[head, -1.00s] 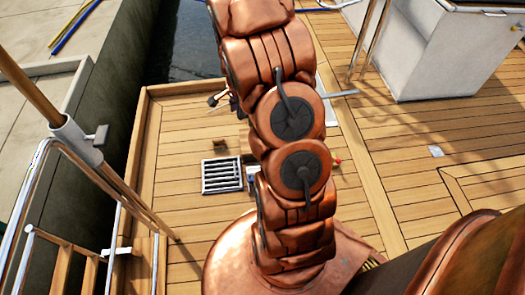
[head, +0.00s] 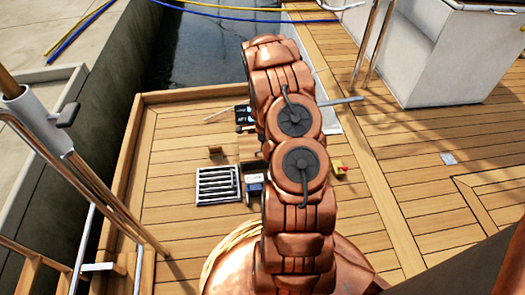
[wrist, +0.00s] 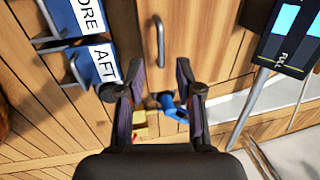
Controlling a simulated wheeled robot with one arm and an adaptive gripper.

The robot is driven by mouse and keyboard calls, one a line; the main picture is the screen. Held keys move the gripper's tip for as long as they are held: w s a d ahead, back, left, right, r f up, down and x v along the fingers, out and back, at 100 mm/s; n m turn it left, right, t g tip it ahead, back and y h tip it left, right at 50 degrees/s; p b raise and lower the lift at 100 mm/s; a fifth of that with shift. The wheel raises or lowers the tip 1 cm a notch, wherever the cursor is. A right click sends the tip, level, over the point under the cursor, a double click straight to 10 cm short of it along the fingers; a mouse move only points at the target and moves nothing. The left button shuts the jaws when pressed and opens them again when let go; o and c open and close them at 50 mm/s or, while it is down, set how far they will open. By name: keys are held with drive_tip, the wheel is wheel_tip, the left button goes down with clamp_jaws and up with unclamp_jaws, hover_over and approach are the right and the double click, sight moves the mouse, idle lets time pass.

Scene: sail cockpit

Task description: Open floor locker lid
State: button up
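In the wrist view a wooden panel (wrist: 205,30), which looks like the locker lid, lies flush in the planked floor. A slim metal handle (wrist: 160,38) stands on it near the top middle; the panel looks shut. My gripper (wrist: 159,72) is open and empty, its two fingers apart on either side below the handle, not touching it as far as I can tell. In the head view a bit of the paler wooden panel (head: 249,148) shows left of my arm. My arm hides the gripper and the handle there.
Blue units (wrist: 88,62) with levers, marked AFT and partly "ORE", lie left of the panel. A black gauge panel (wrist: 288,38) marked FULL is at right. A blue fitting (wrist: 174,106) shows between the fingers.

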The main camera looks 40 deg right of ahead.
drive_tip(key=f, duration=0.2)
drive_tip(key=f+b, duration=0.1)
drive_tip(key=f, duration=0.1)
drive_tip(key=w+f+b, duration=0.1)
drive_tip(key=shift+d+f, duration=0.35)
drive_tip(key=shift+f, duration=0.05)
drive_tip(key=shift+r, duration=0.1)
clamp_jaws()
